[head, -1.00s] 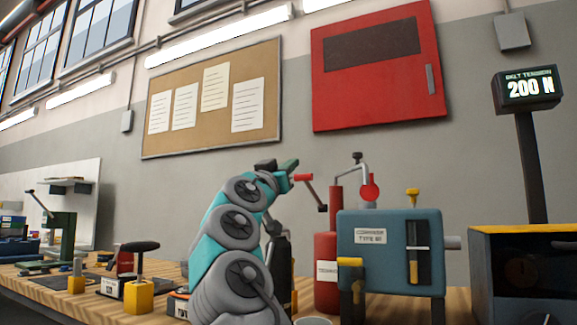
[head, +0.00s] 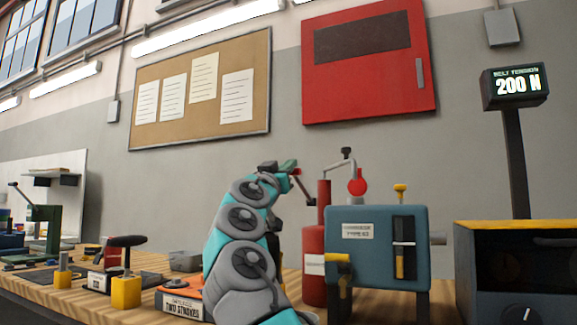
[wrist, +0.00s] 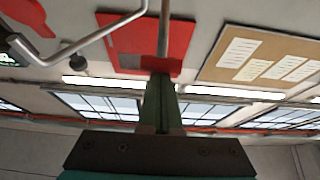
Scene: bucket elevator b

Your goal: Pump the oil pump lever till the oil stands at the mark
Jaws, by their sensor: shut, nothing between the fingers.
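The red pump cylinder (head: 313,262) stands on the bench, left of the blue gearbox (head: 350,270). A dark lever (head: 305,190) slopes up and left from it to a small red grip (head: 297,172). My gripper (head: 289,165) is shut and empty at that grip; the grip shows at the fingertips in the wrist view (wrist: 175,66). I cannot tell whether they touch. The gearbox's dark sight glass (head: 404,225) holds an amber oil column (head: 400,268), its top a little below a pale mark line (head: 404,243).
A dark box with a dial (head: 515,270) stands at the right. A card reading "two strokes" (head: 183,308) lies near my arm. Yellow blocks (head: 126,292) stand at the left.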

